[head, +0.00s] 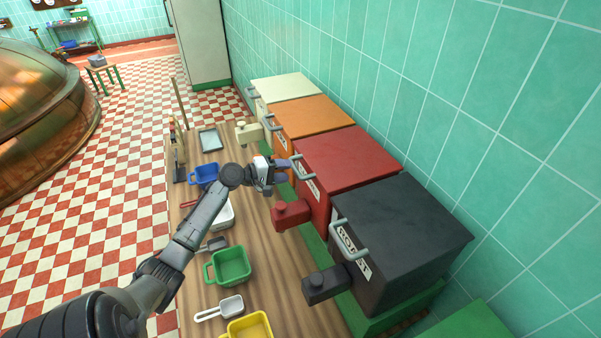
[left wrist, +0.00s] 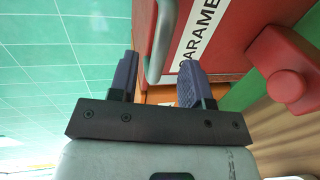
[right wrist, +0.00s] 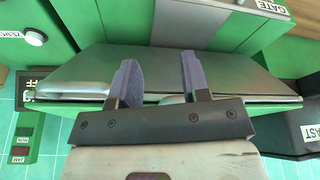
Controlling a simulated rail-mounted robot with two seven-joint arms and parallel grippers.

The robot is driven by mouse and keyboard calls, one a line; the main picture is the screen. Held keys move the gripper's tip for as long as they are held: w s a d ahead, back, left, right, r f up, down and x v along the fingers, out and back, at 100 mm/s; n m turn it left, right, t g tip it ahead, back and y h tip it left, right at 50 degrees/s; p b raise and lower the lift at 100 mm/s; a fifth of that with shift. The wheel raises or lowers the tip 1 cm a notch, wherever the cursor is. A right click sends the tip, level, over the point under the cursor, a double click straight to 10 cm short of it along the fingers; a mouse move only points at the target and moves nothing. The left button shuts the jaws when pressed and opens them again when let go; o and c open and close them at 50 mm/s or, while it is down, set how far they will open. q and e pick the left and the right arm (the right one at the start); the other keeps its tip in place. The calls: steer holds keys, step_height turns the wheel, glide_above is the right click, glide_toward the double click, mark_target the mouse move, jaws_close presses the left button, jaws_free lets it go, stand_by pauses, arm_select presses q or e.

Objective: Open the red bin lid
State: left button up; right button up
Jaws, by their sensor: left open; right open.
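The red bin (head: 345,160) stands against the tiled wall between the orange bin and the black bin, its lid shut. A grey bar handle (head: 301,170) is on its front, above a white label reading CARAME in the left wrist view. My left gripper (head: 284,163) is open and empty at this handle. In the left wrist view the handle (left wrist: 162,42) lies in line with the gap between my fingers (left wrist: 158,72); I cannot tell whether they touch. My right gripper (right wrist: 154,75) is open and empty, facing a green machine with a grey top. It is not seen in the head view.
The orange bin (head: 312,116), cream bin (head: 287,88) and black bin (head: 405,235) stand in the same row. A red spout (head: 291,214) sticks out below the red bin. The wooden counter (head: 285,295) holds a green tub (head: 231,267), blue tub (head: 204,174) and scoops.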

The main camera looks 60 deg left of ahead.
mark_target(297, 170)
arm_select(q)
steer(key=b+x, duration=0.1)
steer(key=x, duration=0.4)
steer(key=shift+w+f+b, duration=0.1)
steer(key=shift+w+b, duration=0.2)
steer(key=shift+w, duration=0.2)
steer(key=shift+c, duration=0.2)
jaws_close()
